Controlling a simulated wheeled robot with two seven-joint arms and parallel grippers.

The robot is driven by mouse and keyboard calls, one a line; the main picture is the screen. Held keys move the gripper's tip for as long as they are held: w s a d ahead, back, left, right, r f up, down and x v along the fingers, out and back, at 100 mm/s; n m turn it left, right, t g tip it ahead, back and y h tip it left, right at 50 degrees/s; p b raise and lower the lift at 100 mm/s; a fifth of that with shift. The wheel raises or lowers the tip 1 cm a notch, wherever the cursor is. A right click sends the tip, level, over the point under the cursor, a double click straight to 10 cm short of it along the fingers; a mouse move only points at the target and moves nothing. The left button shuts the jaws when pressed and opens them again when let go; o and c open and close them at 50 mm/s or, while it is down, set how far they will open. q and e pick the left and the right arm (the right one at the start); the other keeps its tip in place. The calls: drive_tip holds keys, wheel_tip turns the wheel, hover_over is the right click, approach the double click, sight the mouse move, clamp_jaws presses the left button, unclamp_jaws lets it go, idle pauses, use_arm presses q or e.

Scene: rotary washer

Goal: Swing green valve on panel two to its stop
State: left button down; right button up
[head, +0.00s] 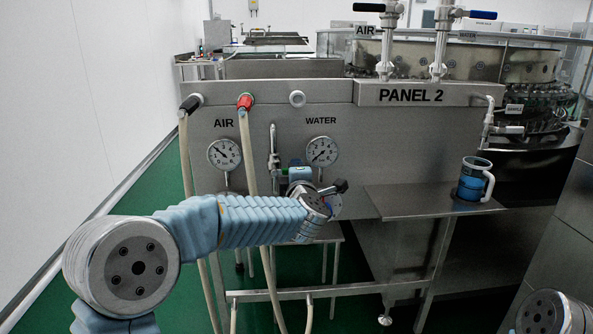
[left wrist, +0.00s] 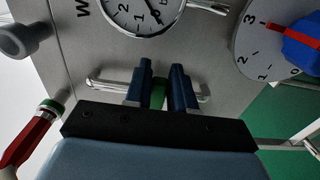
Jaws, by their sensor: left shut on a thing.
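The steel panel front (head: 365,160) carries a PANEL 2 label, an AIR gauge (head: 225,154) and a WATER gauge (head: 321,151). My left arm reaches to the panel, and my left gripper (head: 298,173) is just below and left of the WATER gauge. In the left wrist view, its dark blue fingers (left wrist: 162,82) are shut on the green valve (left wrist: 158,97). Only a small green part shows between the fingers. A bent metal pipe (left wrist: 103,83) shows on either side of it. My right gripper is out of view.
A blue-capped knob (left wrist: 300,45) with a numbered dial is close to the right of the fingers. A red-handled fitting (left wrist: 28,140) is at lower left. A blue mug (head: 473,180) stands on the steel shelf (head: 420,202).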

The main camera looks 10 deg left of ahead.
use_arm(q)
drive_tip(key=shift+f, duration=0.15)
drive_tip(key=c, duration=1)
unclamp_jaws()
drive_tip(key=shift+c, duration=0.2)
drive_tip(key=shift+s, duration=0.1)
drive_tip(key=b+v, duration=0.2)
drive_tip(key=v, duration=1.1)
drive_tip(key=shift+s, duration=0.3)
drive_tip(key=shift+d, duration=0.1)
